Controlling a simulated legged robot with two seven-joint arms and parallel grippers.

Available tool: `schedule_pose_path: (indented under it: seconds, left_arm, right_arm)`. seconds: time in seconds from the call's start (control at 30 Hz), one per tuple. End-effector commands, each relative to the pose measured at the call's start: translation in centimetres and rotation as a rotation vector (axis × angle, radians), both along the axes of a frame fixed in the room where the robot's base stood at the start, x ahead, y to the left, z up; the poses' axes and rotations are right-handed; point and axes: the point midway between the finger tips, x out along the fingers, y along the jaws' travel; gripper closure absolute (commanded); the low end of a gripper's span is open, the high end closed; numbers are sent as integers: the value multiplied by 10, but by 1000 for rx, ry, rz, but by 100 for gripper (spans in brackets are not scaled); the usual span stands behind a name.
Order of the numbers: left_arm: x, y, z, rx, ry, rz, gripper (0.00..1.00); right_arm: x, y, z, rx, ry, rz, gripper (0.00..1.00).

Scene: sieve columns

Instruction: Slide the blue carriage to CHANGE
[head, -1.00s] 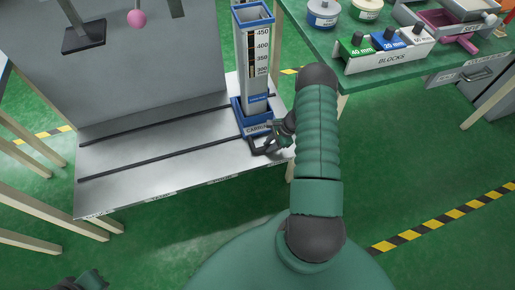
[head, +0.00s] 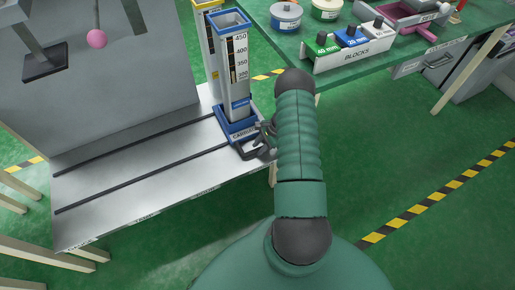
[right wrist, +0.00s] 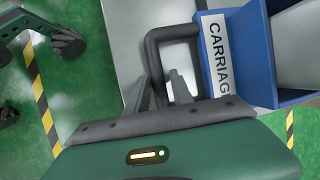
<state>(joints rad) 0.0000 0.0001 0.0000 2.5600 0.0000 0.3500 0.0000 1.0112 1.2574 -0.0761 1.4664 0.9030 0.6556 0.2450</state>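The blue carriage (head: 238,125) sits on the metal bed at its right end. My right gripper (head: 257,143) is at this handle. In the right wrist view its two fingers (right wrist: 160,88) stand on either side of one handle bar. I cannot tell whether they press on it. My left gripper is not in view.
Two dark rails (head: 130,155) run along the bed, clear left of the carriage. A yellow-topped column (head: 206,20) stands behind it. A grey panel (head: 110,90) backs the bed. The green table (head: 345,72) at the right holds a BLOCKS rack (head: 354,54) and tubs.

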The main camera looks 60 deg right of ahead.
Motion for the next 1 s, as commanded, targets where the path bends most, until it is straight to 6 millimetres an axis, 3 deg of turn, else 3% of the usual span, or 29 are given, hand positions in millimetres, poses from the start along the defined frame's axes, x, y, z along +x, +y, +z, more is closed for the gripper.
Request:
schedule_pose_path:
  seconds: [0.1, 0.4, 0.47, 0.6, 1.0]
  left_arm:
    - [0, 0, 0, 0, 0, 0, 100]
    - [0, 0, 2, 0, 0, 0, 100]
    - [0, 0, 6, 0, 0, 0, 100]
    - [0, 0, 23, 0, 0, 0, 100]
    - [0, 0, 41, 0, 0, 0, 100]
  right_arm:
    - [1, 2, -1, 4, 0, 1, 59]
    - [1, 4, 2, 6, 0, 4, 59]
    - [1, 3, 9, 6, -1, 3, 59]
    - [1, 2, 41, 5, 0, 3, 59]
    - [-67, 102, 44, 15, 1, -7, 59]
